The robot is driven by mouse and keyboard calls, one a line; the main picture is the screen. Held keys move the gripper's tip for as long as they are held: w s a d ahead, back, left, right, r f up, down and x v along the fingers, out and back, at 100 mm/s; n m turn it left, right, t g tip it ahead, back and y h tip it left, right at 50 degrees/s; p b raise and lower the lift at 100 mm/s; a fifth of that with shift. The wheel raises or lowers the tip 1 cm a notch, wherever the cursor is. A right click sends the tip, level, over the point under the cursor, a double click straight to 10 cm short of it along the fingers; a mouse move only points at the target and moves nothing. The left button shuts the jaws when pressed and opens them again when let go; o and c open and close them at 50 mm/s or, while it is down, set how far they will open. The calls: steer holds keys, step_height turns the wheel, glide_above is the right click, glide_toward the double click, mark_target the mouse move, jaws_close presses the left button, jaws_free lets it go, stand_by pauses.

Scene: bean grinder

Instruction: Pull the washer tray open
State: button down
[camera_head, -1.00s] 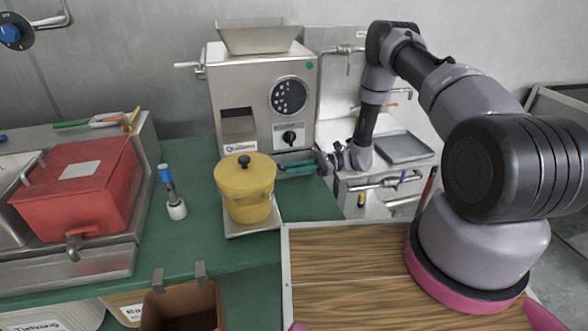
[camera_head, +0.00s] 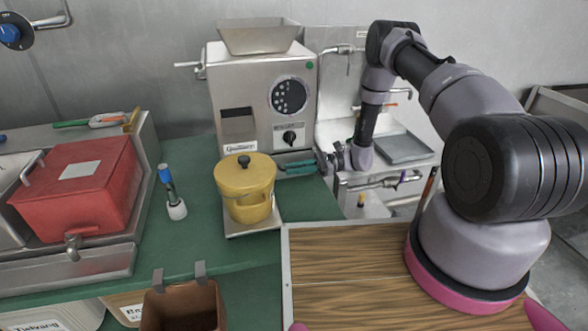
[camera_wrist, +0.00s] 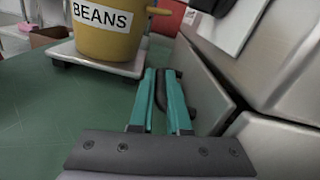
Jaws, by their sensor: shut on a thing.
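The grinder (camera_head: 262,95) is a steel box with a hopper, a round dial and a dark knob. My gripper (camera_head: 290,169), with teal fingers, reaches in from the right at the foot of the grinder's front. In the wrist view my gripper (camera_wrist: 162,80) is shut on a dark curved handle (camera_wrist: 160,92) between the fingers. A grey metal front (camera_wrist: 208,85), seemingly the washer tray, stands right beside the fingers. A dark gap separates it from the grinder body on its right. I cannot tell how far out it is.
A yellow beans pot (camera_head: 245,190) stands on a small scale (camera_head: 252,226), close to the left of my fingers. A brush (camera_head: 172,193) and a red box (camera_head: 80,185) are further left. A sink area is at the right.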

steer(key=s+d, duration=0.1)
steer(key=s, duration=0.4)
steer(key=s+d, duration=0.1)
steer(key=s, duration=0.4)
steer(key=s+d, duration=0.1)
steer(key=s, duration=0.4)
steer(key=c, duration=1.2)
jaws_free()
steer(key=shift+o, duration=0.2)
steer(key=shift+d, duration=0.1)
steer(key=w+d, duration=0.2)
steer(key=d, duration=0.8)
steer(key=shift+d, duration=0.3)
